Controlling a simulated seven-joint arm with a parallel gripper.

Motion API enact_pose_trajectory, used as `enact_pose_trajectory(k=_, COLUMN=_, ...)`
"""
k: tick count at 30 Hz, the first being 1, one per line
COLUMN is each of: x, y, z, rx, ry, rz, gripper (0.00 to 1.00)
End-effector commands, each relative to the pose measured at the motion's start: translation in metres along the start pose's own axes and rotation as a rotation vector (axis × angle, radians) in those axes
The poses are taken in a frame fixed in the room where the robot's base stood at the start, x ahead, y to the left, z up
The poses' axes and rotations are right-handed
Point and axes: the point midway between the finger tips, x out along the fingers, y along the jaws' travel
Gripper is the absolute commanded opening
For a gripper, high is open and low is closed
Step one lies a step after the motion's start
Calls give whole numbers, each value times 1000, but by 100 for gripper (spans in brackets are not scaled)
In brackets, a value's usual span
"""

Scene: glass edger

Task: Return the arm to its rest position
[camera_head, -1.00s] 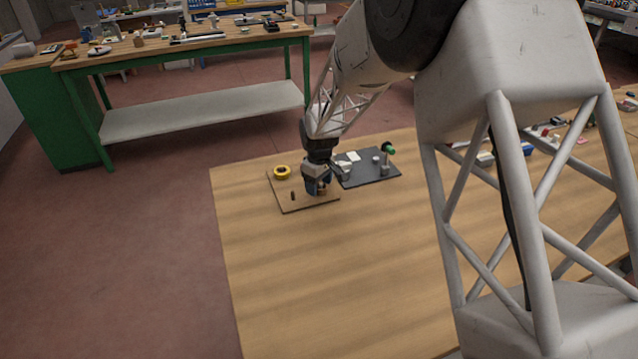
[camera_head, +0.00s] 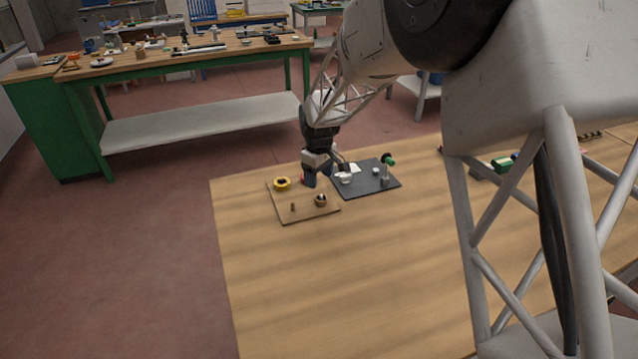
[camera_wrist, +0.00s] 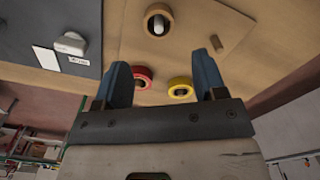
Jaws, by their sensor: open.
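My gripper (camera_head: 318,178) is raised over the back of a tan board (camera_head: 300,216) on the wooden table. Its blue fingers (camera_wrist: 163,76) are apart with nothing between them. A brown ring (camera_head: 321,200) with a pale piece in its hole sits at the board's right; it also shows in the wrist view (camera_wrist: 158,20). A yellow ring (camera_head: 282,184) sits at the board's back left. A red ring (camera_wrist: 143,77) shows between the fingers in the wrist view, lower down; in the head view it is mostly hidden by my gripper. A small brown peg (camera_head: 293,207) stands near the front left.
A dark board (camera_head: 362,188) beside the tan one carries white pieces and a green-knobbed post (camera_head: 389,160). The front of the wooden table (camera_head: 330,285) is clear. A green-legged bench (camera_head: 200,125) stands behind to the left. Small items lie at the right, partly behind my arm.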

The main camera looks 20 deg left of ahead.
Motion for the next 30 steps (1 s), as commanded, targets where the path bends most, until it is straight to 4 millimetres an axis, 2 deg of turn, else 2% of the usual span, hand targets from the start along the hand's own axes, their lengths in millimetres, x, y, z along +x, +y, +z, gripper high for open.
enact_pose_trajectory(k=21, x=-7, y=1, z=3, rx=5, ry=1, rz=1, gripper=65)
enact_pose_trajectory(k=26, x=-19, y=5, z=18, rx=33, ry=6, rz=5, gripper=65)
enact_pose_trajectory(k=30, x=-38, y=11, z=45, rx=83, ry=13, rz=10, gripper=65)
